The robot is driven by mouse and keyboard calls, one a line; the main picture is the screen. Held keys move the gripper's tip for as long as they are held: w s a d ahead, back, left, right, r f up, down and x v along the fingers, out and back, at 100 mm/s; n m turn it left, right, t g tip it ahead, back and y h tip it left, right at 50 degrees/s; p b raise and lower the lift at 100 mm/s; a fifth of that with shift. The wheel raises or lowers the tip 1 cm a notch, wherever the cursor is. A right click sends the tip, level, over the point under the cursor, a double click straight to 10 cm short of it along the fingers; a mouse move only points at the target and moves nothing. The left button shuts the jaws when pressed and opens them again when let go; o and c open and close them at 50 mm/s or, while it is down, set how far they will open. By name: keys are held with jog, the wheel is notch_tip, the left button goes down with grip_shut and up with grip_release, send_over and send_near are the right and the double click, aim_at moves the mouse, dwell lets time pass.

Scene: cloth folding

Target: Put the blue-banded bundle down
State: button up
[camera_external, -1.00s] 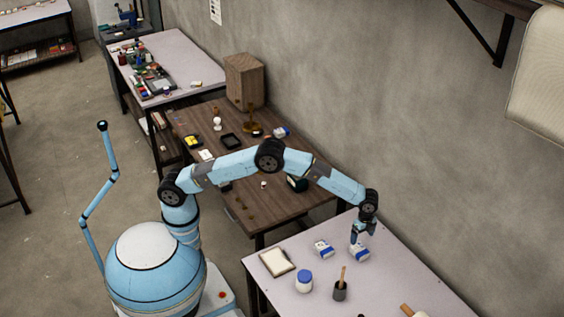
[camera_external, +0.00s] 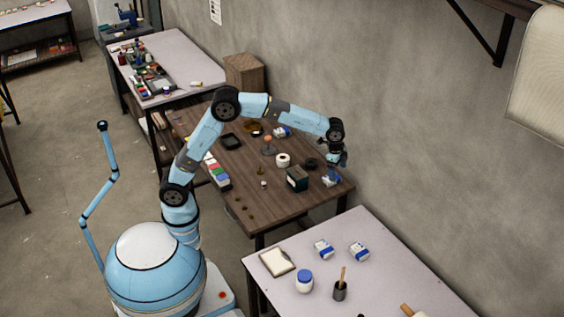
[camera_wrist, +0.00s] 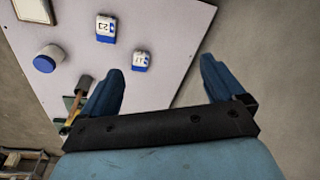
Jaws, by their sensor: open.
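Two white bundles with blue bands lie apart on the pale table (camera_external: 400,290). The right one (camera_external: 359,251) and the left one (camera_external: 323,249) also show in the wrist view, the right one (camera_wrist: 141,61) nearer the fingers and the left one (camera_wrist: 105,29) above it. Dark numbers show on their white faces. My gripper (camera_external: 336,172) is raised away from both, towards the wooden table. In the wrist view my gripper (camera_wrist: 160,66) is open, with nothing held between its two blue fingers.
A clipboard (camera_external: 277,262), a blue-lidded jar (camera_external: 304,282) and a dark pot (camera_external: 340,291) with a wooden handle share the pale table. The wooden table (camera_external: 260,205) holds several small things, including a dark box (camera_external: 297,179). A wall stands behind.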

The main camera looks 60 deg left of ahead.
jog(key=s+a+r+n+t, duration=0.1)
jog(key=s+a+r+n, duration=0.1)
jog(key=s+a+r, duration=0.35)
jog(key=s+a+r+n, duration=0.25)
jog(key=s+a, duration=0.35)
jog(key=a, duration=0.4)
jog(key=s+a+r+n+t, duration=0.1)
jog(key=s+a+r+n, duration=0.1)
jog(key=s+a+r, duration=0.5)
jog(key=s+a+f+n+t, duration=0.1)
jog(key=s+a+f+n, duration=0.2)
jog(key=s+a, duration=0.3)
jog(key=s+a+f+n+t, duration=0.1)
jog(key=s+a+f+n, duration=0.2)
jog(key=s, duration=1.2)
jog(key=a, duration=0.3)
jog(key=shift+a+f+y, duration=0.3)
jog(key=shift+a, duration=0.05)
